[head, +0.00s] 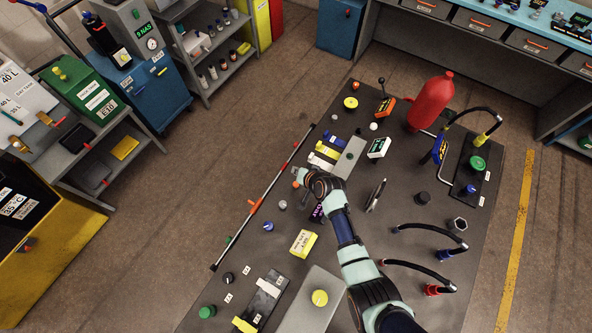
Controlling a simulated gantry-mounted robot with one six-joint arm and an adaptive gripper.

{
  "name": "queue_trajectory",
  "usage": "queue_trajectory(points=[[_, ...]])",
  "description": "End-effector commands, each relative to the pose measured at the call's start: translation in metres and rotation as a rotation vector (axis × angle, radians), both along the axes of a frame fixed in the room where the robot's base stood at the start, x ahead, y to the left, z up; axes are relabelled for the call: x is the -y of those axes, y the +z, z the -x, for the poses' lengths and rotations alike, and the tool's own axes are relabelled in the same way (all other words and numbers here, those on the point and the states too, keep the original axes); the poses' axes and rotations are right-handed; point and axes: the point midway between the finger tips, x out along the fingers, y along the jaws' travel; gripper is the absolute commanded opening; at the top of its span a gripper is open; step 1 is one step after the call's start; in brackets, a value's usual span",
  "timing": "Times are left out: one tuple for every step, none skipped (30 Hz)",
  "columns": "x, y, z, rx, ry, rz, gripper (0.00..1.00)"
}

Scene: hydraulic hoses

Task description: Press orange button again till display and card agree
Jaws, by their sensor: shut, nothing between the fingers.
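My gripper (300,174) is shut and empty over the left part of the dark mat, at the end of my arm reaching in from the lower right. A small orange spot, possibly the orange button (295,185), shows just beside the fingertips. I cannot tell whether they touch it. A small dark display with purple characters (318,212) is partly hidden behind my arm. A box with a dark face and green marks (378,148) stands further up the mat. A yellow and white card-like block (303,243) lies below my gripper. Its writing is too small to read.
A red bottle (430,100) stands at the upper right of the mat. Black hoses (432,228) arch on the right side. A long rail with orange parts (265,195) runs along the left edge.

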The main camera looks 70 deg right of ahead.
Motion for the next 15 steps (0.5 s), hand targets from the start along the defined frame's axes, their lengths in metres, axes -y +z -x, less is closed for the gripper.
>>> queue_trajectory(points=[[0.000, -0.005, 0.000, 0.000, 0.000, 0.000, 0.00], [0.000, -0.007, 0.000, 0.000, 0.000, 0.000, 0.00], [0.000, -0.011, 0.000, 0.000, 0.000, 0.000, 0.00], [0.000, -0.014, 0.000, 0.000, 0.000, 0.000, 0.00], [0.000, -0.017, 0.000, 0.000, 0.000, 0.000, 0.00], [0.000, -0.023, 0.000, 0.000, 0.000, 0.000, 0.00], [0.000, -0.027, 0.000, 0.000, 0.000, 0.000, 0.00], [0.000, -0.031, 0.000, 0.000, 0.000, 0.000, 0.00], [0.000, -0.037, 0.000, 0.000, 0.000, 0.000, 0.00], [0.000, -0.042, 0.000, 0.000, 0.000, 0.000, 0.00], [0.000, -0.047, 0.000, 0.000, 0.000, 0.000, 0.00], [0.000, -0.053, 0.000, 0.000, 0.000, 0.000, 0.00], [0.000, -0.058, 0.000, 0.000, 0.000, 0.000, 0.00], [0.000, -0.062, 0.000, 0.000, 0.000, 0.000, 0.00], [0.000, -0.068, 0.000, 0.000, 0.000, 0.000, 0.00]])
